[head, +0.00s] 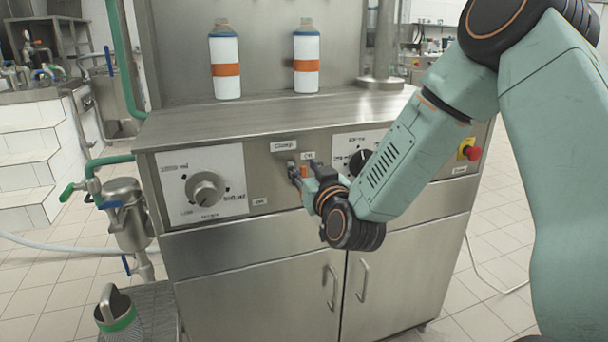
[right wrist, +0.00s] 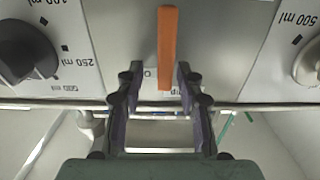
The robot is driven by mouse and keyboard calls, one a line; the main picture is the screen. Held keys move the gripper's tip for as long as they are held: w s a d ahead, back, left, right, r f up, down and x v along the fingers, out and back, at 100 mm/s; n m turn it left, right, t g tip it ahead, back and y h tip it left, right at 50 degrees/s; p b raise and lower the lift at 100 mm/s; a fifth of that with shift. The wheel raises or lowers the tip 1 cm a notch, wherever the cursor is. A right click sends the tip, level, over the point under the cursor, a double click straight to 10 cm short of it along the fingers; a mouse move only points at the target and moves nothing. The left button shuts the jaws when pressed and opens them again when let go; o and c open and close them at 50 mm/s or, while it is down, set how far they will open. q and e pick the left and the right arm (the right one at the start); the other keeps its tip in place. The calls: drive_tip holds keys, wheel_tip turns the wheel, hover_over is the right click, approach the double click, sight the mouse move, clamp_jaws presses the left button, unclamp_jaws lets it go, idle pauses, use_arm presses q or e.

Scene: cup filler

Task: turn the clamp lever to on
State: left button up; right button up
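The orange clamp lever (right wrist: 167,48) stands vertical in the right wrist view, on the grey front panel. Its lower end in that view lies between the fingertips. In the head view only a small orange part of the lever (head: 304,172) shows below the "Clamp" label (head: 284,145); the gripper hides the rest. My right gripper (head: 299,170) is at the panel. In the right wrist view its two fingers (right wrist: 158,78) are apart, with a gap on each side of the lever. Small labels by the lever are partly hidden. My left gripper is not in view.
A large dial (head: 205,189) is left of the lever and a black dial (head: 360,161) is right of it. A red stop button (head: 472,153) is farther right. Two bottles (head: 224,62) (head: 306,60) stand on the machine's steel top (head: 270,118).

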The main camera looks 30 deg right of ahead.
drive_tip(key=shift+w+a+r, duration=0.1)
drive_tip(key=shift+a+r, duration=0.15)
drive_tip(key=shift+a, duration=0.1)
drive_tip(key=shift+d+f, duration=0.15)
drive_tip(key=shift+d, duration=0.05)
drive_tip(key=shift+c, duration=0.7)
clamp_jaws()
